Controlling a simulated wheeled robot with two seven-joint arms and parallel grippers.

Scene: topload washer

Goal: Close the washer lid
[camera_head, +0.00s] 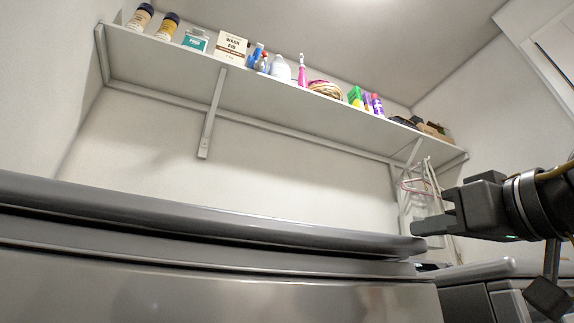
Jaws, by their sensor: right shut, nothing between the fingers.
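The grey washer (230,295) fills the lower left of the head view, seen from the front and below its top edge. Its lid (200,219) is a long, dark grey slab along the top. The lid looks nearly flat over the body, with a dark gap under its front edge. My right gripper (418,228) comes in from the right, shut and empty, by the right end of the lid. I cannot tell whether its tip touches the lid. My left gripper is not in view. The inside of the washer is hidden.
A second grey appliance (484,273) stands to the right, beneath my right arm. A white wall shelf (255,95) with bottles and boxes runs above. Hangers (425,185) hang from the shelf's right end. The wall space between shelf and lid is clear.

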